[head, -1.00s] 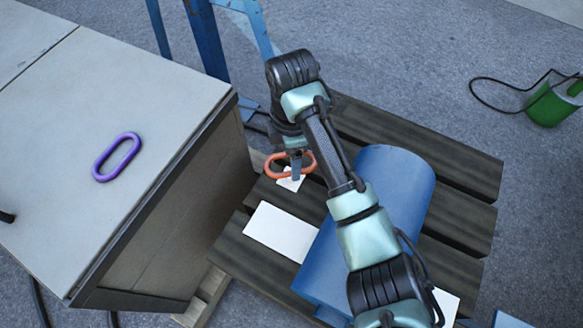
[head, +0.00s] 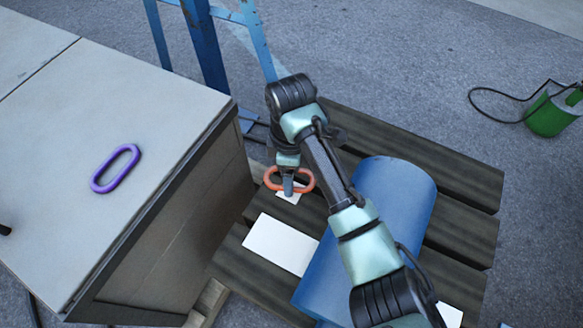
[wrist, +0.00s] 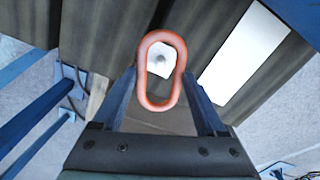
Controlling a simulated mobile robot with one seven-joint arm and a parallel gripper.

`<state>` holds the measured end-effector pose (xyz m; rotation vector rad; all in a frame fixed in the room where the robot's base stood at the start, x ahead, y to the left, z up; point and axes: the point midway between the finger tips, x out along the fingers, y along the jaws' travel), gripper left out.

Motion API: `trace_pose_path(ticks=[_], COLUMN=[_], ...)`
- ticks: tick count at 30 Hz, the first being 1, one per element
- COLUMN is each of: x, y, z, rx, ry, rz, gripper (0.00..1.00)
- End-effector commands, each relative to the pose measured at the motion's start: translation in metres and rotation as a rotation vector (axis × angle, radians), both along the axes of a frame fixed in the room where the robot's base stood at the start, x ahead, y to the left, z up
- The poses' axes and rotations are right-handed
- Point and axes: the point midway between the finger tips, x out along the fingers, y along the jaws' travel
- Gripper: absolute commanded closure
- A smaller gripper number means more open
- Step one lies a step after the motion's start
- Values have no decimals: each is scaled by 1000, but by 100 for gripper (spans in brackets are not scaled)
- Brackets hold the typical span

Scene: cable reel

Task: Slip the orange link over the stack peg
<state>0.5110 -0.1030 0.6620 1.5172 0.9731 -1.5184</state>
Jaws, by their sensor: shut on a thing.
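The orange link (head: 311,181) is an elongated ring held flat above the slatted pallet. My gripper (head: 288,187) is shut on it, and the link also shows between the fingers in the wrist view (wrist: 143,70). Through its opening, the wrist view shows a small grey round tip (wrist: 160,60) on a white patch, which looks like the stack peg from above. The white patch (head: 287,198) shows just below the link in the head view. I cannot tell the height between link and peg, or whether the tip is inside the ring.
A purple link (head: 97,176) lies on the grey bench top (head: 60,110) at left; its side wall stands near my gripper. A blue cylinder (head: 400,190) and a white sheet (head: 280,244) lie on the pallet. A blue frame (head: 205,50) rises behind. A green container (head: 550,116) stands right.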

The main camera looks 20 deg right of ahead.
Motion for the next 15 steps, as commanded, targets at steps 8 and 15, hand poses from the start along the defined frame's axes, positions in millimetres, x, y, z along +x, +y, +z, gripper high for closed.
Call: trace_pose_path(ticks=[8, 15], x=[0, -1], y=[0, 0], z=[4, 4], rx=[0, 0], ry=[-1, 0], rz=[-377, -704], gripper=[100, 100])
